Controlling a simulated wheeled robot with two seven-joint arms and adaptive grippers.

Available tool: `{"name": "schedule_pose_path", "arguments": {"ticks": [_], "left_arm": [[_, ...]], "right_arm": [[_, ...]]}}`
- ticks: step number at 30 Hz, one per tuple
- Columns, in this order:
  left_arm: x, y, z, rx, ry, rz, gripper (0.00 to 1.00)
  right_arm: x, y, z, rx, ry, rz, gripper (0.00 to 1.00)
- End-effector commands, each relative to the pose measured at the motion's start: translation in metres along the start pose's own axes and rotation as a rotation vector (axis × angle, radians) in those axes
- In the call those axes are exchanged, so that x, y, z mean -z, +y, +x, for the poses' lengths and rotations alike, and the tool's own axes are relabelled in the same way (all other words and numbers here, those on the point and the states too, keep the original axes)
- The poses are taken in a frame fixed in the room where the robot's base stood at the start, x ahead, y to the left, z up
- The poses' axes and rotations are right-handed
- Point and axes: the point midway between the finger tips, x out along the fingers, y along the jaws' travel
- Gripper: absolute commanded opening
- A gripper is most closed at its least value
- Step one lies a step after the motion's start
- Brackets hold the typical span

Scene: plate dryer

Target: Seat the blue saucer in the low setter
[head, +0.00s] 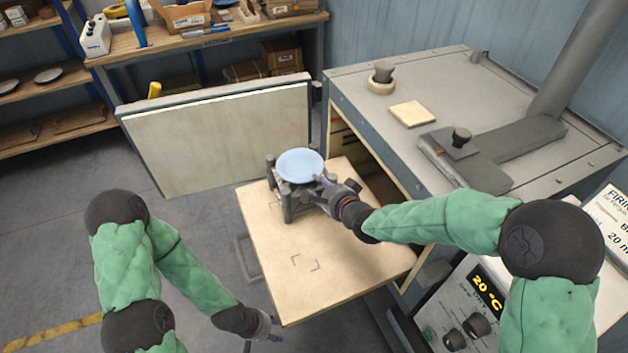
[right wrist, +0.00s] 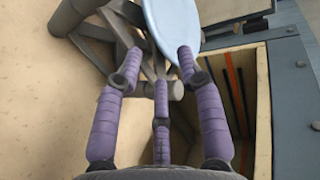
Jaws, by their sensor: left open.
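The blue saucer (head: 300,165) lies roughly flat over the top of the grey setter (head: 290,205), which stands on the pale board. In the right wrist view the saucer (right wrist: 176,22) shows beyond the fingertips, with the setter (right wrist: 90,20) under and beside it. I cannot tell whether it sits fully down in the setter. My right gripper (head: 326,187) is at the saucer's near right edge. In its wrist view its purple fingers (right wrist: 158,55) are spread, one tip overlapping the saucer's rim; contact is unclear. My left gripper (head: 272,328) is open and empty, low at the board's front left.
The pale board (head: 345,265) has bare room in front of the setter, with corner marks on it. The dryer cabinet (head: 400,75) stands open just right of the setter; its opened door (head: 225,135) is behind left. A workbench (head: 215,42) is at the back.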

Motion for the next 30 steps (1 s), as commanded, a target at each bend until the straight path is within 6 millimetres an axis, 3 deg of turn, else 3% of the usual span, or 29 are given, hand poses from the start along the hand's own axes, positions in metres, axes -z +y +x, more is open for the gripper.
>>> {"name": "schedule_pose_path", "arguments": {"ticks": [6,12,30], "left_arm": [[0.0,0.003,-0.009,0.0,0.0,0.0,0.45],[-0.001,0.005,-0.013,0.0,0.0,0.0,0.45],[-0.001,0.005,-0.013,0.0,0.0,0.0,0.45]], "right_arm": [[0.001,-0.002,-0.041,0.002,0.002,0.0,0.38],[0.001,-0.001,-0.063,0.001,0.002,0.0,0.38],[0.0,0.0,-0.07,0.001,0.0,-0.001,0.38]]}}
